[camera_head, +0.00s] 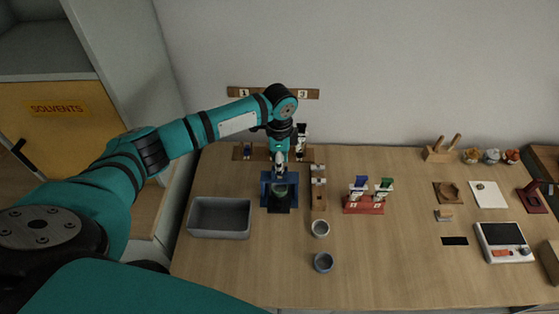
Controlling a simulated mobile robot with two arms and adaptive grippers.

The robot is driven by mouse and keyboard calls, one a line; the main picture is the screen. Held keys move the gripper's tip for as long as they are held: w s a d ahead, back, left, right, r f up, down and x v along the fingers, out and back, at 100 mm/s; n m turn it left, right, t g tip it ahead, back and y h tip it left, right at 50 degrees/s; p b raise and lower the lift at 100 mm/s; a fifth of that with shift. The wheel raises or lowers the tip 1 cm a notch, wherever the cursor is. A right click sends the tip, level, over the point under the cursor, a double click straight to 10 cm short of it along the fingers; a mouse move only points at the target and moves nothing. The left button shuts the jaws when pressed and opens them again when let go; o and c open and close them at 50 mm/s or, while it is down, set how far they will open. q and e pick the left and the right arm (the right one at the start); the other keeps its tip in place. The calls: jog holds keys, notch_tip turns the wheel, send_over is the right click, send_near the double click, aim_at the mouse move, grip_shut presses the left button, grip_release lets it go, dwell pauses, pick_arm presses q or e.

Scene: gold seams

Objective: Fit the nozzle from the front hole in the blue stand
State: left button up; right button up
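The blue stand (266,192) is on the table left of centre, with a dark base and something greenish inside. My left gripper (280,164) points down just above and behind its middle, partly covering it. The fingers are too small to show whether they are open or hold anything. A narrow wooden block (318,201) stands right of the blue stand, with small pale pieces along it; I cannot tell which is a nozzle or make out its holes. My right gripper is not in view.
A grey bin (220,217) lies left of the blue stand. Two small cups (320,228) (323,262) stand in front of the wooden block. A wooden rack (264,154) is behind.

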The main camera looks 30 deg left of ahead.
pick_arm(q)
jog(key=shift+f, duration=0.8)
jog(key=shift+f+b, duration=0.6)
jog(key=shift+f, duration=1.05)
dwell(0.6)
jog(key=o, duration=1)
jog(key=shift+c, duration=0.2)
jog(key=shift+r, duration=0.15)
jog(key=shift+r+p, duration=2.4)
jog(key=shift+p, duration=0.3)
